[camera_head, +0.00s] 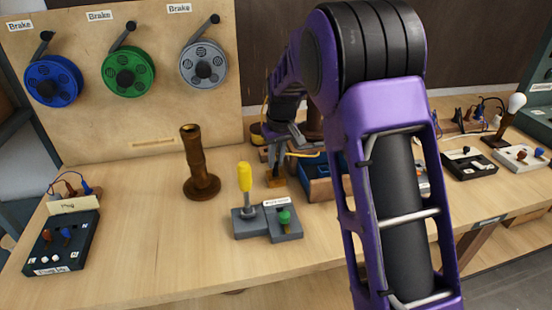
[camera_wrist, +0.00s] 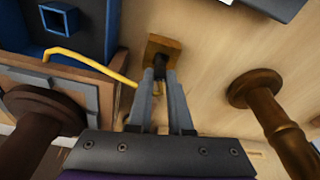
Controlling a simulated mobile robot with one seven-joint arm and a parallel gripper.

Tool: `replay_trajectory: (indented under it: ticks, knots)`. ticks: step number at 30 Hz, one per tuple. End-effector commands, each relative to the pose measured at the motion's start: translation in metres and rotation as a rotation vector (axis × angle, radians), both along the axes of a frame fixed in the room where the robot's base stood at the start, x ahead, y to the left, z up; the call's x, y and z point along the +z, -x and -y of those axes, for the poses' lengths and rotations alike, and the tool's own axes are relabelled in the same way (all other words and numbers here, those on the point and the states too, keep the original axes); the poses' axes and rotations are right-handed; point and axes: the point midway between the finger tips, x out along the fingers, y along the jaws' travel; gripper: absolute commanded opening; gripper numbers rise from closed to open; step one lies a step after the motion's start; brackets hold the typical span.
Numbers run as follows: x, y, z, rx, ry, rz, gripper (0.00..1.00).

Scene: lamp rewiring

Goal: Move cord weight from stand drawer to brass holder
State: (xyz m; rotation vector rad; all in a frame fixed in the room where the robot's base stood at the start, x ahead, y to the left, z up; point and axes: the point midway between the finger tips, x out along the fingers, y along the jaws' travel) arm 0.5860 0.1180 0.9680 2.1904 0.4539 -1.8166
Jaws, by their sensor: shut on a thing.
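The cord weight, a small brass-brown block with a square end (camera_wrist: 162,46), is at the fingertips of my gripper (camera_wrist: 161,76), which is shut on it. In the head view the weight (camera_head: 275,182) shows below my gripper (camera_head: 277,163), left of the drawer; I cannot tell whether it touches the table. The brass holder (camera_head: 198,165) stands upright on a round foot, left of my gripper. In the wrist view the holder (camera_wrist: 262,98) is at the right, apart from the weight. The blue-lined stand drawer (camera_head: 320,182) is open and partly hidden by my arm.
A yellow cord (camera_wrist: 92,62) runs from the drawer side toward my fingers. A grey switch unit (camera_head: 268,224) with a yellow lever stands in front. A dark plug box (camera_head: 60,242) is at the left. Reels hang on the back board. The table between holder and gripper is clear.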

Motion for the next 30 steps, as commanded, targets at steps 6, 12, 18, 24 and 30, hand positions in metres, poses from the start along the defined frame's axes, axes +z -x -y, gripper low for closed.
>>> replay_trajectory:
  ticks: [6,12,18,24,30]
  knots:
    - [-0.0033,0.0000,0.0001,0.000,0.000,0.000,0.00]
    - [-0.0056,0.0000,0.0000,0.000,0.000,0.000,0.00]
    - [-0.0080,0.0000,0.0000,0.000,0.000,0.000,0.00]
    - [-0.0097,-0.0001,0.0000,0.000,0.000,0.000,0.22]
    - [-0.0095,0.0000,0.0000,0.000,0.000,0.000,0.53]
